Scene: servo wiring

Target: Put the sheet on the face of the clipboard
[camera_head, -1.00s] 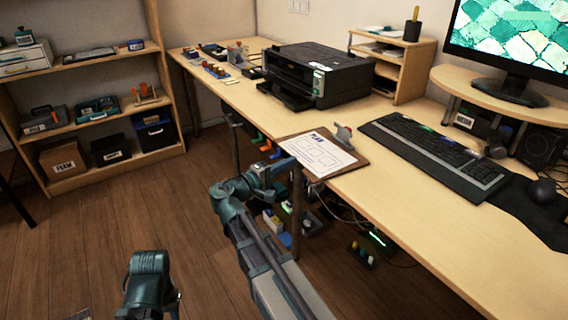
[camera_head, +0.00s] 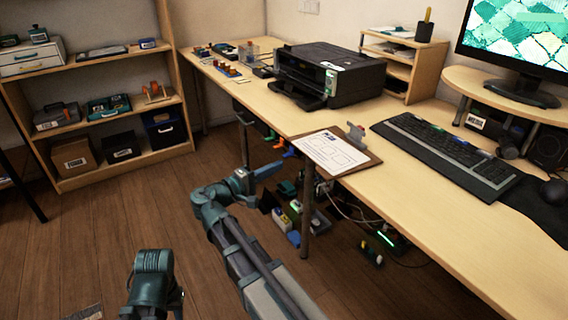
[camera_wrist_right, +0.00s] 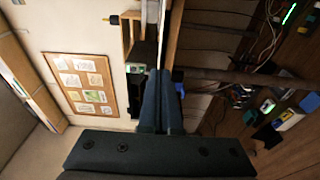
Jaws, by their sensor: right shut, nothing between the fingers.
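The white printed sheet (camera_head: 328,153) lies on the face of the brown clipboard (camera_head: 368,161), close to the desk's front edge. Brown board shows along the sheet's right side, and the metal clip (camera_head: 356,132) stands at the upper right. My right gripper (camera_head: 273,168) is left of the clipboard, off the desk's front edge and apart from the sheet. In the right wrist view its fingers (camera_wrist_right: 160,76) are together with nothing between them. The sheet cannot be made out in that view.
The desk (camera_head: 420,205) also holds a black printer (camera_head: 330,75), a keyboard (camera_head: 445,155) and a monitor stand (camera_head: 510,95). A desk leg (camera_head: 307,215), cables and small boxes are below the front edge. Shelves (camera_head: 110,120) stand at the left. Open floor lies between.

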